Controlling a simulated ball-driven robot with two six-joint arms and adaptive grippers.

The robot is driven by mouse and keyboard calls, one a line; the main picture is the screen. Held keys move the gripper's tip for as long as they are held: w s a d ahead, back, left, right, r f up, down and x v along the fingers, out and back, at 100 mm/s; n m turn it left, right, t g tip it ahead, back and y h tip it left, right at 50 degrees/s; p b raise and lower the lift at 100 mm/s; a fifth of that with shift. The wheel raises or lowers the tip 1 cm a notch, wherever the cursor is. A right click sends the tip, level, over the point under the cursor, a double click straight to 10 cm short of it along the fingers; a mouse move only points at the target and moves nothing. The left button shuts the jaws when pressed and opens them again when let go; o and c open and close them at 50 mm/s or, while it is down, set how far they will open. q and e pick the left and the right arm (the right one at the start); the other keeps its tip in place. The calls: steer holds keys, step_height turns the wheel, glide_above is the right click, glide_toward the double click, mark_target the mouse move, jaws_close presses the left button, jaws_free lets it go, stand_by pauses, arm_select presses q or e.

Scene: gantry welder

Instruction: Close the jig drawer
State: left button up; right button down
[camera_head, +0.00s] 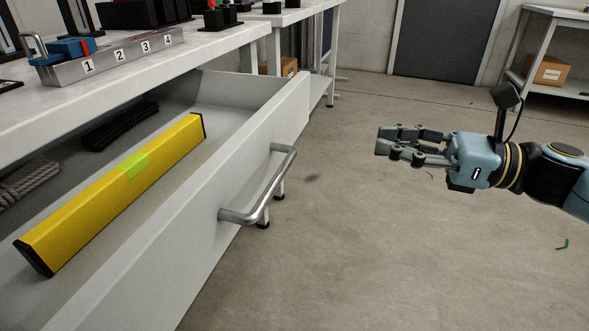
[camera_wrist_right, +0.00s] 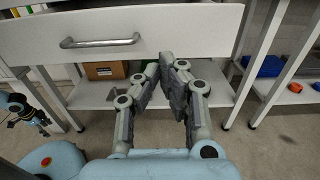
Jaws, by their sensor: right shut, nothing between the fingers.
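The jig drawer (camera_head: 255,130) stands open, pulled out from under the white workbench, with its inside showing. A grey metal bar handle (camera_head: 262,190) is on its front. In the right wrist view, the drawer front (camera_wrist_right: 200,30) and handle (camera_wrist_right: 100,42) are above and ahead of the fingers. My right gripper (camera_head: 380,142) is shut and empty. It is to the right of the handle, in open air, clearly apart from the drawer. It also shows in the right wrist view (camera_wrist_right: 168,65). What looks like my left gripper (camera_wrist_right: 38,118) is small at the left edge there; its jaws are unclear.
A yellow bar (camera_head: 115,190) with a green label, a black cord bundle (camera_head: 120,126) and a grey rope (camera_head: 30,182) lie in the drawer. A numbered fixture (camera_head: 120,60) stands on the workbench (camera_head: 215,45). The floor (camera_head: 400,260) right of the drawer is mostly clear.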

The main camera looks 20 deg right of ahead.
mark_target(284, 132)
arm_select(q)
steer(key=w+r+b, duration=0.1)
steer(key=w+d+r+b, duration=0.1)
steer(key=w, duration=0.1)
steer(key=shift+w+d, duration=0.1)
steer(key=shift+w, duration=0.15)
arm_select(e)
steer(key=x, duration=0.9)
steer(key=f+x, duration=0.1)
steer(key=x, duration=0.4)
steer(key=shift+w+d, duration=0.15)
